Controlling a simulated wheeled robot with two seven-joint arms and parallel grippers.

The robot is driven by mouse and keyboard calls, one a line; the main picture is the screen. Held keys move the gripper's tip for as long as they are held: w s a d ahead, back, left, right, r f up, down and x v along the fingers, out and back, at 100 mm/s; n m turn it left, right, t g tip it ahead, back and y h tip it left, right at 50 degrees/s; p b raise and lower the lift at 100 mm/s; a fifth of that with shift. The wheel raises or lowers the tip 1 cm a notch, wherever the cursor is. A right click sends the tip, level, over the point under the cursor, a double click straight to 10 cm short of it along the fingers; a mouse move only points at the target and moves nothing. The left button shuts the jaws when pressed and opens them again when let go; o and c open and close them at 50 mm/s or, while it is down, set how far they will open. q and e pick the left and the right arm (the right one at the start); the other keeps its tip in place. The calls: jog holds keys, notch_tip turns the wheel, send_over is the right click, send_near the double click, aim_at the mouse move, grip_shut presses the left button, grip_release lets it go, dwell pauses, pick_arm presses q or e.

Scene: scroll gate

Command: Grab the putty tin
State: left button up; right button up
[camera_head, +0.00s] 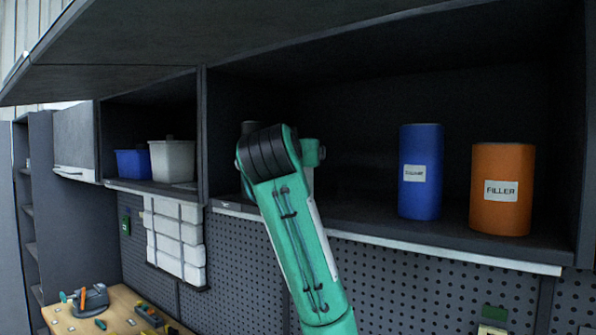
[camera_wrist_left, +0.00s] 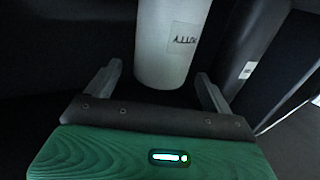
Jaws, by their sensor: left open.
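The putty tin is a pale cylinder with a white label in the left wrist view (camera_wrist_left: 165,45). My left gripper (camera_wrist_left: 158,72) is open, with one finger on either side of the tin's near end. Whether the fingers touch it I cannot tell. In the head view my green left arm hides the gripper. My right gripper is not in view.
A blue tin (camera_head: 420,195) and an orange filler tin (camera_head: 500,215) stand to the right. The shelf's top panel (camera_head: 250,35) overhangs.

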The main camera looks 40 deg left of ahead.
pick_arm(q)
jog(key=shift+w+a+r+p, duration=0.35)
jog(key=shift+w+p, duration=0.3)
jog(key=shift+p, duration=0.3)
jog(key=shift+p+x, duration=0.65)
jog(key=shift+x, duration=0.4)
jog(key=shift+w+a+f, duration=0.3)
jog(key=shift+w+a, duration=0.05)
jog(key=shift+a, duration=0.05)
jog(key=shift+d, duration=0.1)
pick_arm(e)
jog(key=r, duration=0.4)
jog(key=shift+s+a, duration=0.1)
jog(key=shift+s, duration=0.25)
pick_arm(q)
jog(key=shift+c, duration=0.5)
jog(key=c, duration=1.7)
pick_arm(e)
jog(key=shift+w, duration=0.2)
